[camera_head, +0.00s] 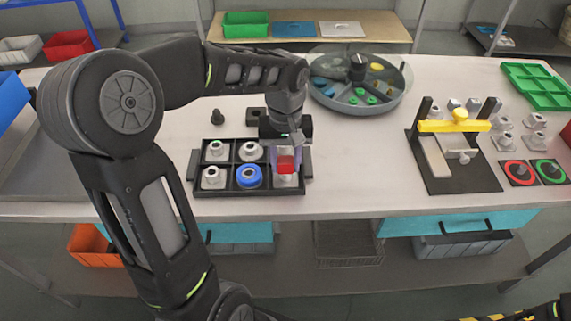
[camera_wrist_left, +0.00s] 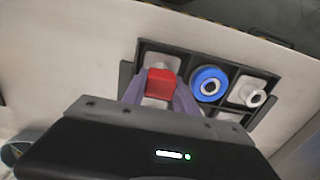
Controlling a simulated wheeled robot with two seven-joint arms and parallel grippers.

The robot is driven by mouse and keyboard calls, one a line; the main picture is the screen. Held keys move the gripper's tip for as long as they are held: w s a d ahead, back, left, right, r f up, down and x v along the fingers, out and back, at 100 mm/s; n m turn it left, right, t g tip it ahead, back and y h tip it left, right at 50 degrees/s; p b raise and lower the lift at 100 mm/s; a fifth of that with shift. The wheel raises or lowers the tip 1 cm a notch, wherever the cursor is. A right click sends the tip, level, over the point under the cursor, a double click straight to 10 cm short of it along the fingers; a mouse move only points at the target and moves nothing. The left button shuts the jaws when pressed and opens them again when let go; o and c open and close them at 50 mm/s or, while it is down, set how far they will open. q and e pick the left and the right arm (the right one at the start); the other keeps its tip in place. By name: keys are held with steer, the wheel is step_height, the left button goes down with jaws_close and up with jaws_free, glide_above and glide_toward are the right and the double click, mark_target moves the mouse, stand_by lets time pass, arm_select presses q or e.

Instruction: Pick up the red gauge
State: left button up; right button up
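The red gauge (camera_head: 286,164) is a small red block over the right-hand compartments of a black tray (camera_head: 225,192). It also shows in the left wrist view (camera_wrist_left: 161,84). My left gripper (camera_head: 286,160) points down over the tray. Its purple fingers flank the red gauge on both sides, with no clear gap, so it looks shut on it. A pale part shows below and behind the gauge; whether the gauge touches it is hard to tell. My right gripper is not in view.
The tray also holds several pale fittings (camera_head: 214,177) and a blue ring (camera_head: 249,176). A round divided tray (camera_head: 390,102) stands behind to the right. A black fixture with a yellow bar (camera_head: 455,125) stands farther right. Bare table lies between them.

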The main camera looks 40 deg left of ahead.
mark_target(286, 159)
arm_select(q)
jaws_close()
steer(key=shift+r, duration=0.15)
step_height(286, 159, up, 10)
steer(key=shift+f+b, duration=0.25)
steer(key=shift+b, duration=0.25)
steer(key=shift+r, duration=0.15)
stand_by(0.4)
